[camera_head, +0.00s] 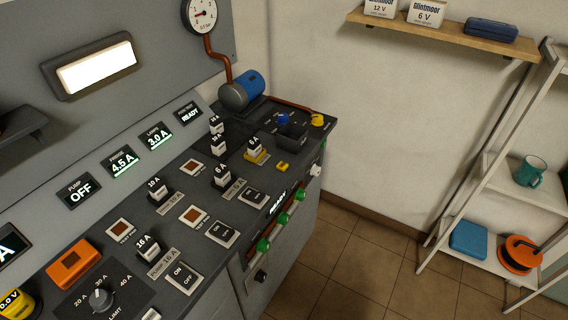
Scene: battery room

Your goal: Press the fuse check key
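The console's sloped panel carries three square orange-brown keys in pale frames: an upper one (192,166), a middle one (194,215) and a lower left one (120,227). Their small labels are too small to read surely, so I cannot tell which is the fuse check key. A small display reading READY (187,114) stands on the upright face behind the keys; its top line is too small to read surely. None of the three keys is covered. My gripper is not in view.
Black fuse blocks marked in amperes (158,189) stand up between the keys. ON/OFF rocker switches (222,233) lie toward the front edge, with green knobs (263,245) below. An orange box (72,263) and a dial (101,299) are at lower left. A dark shape (20,122) juts in at left.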

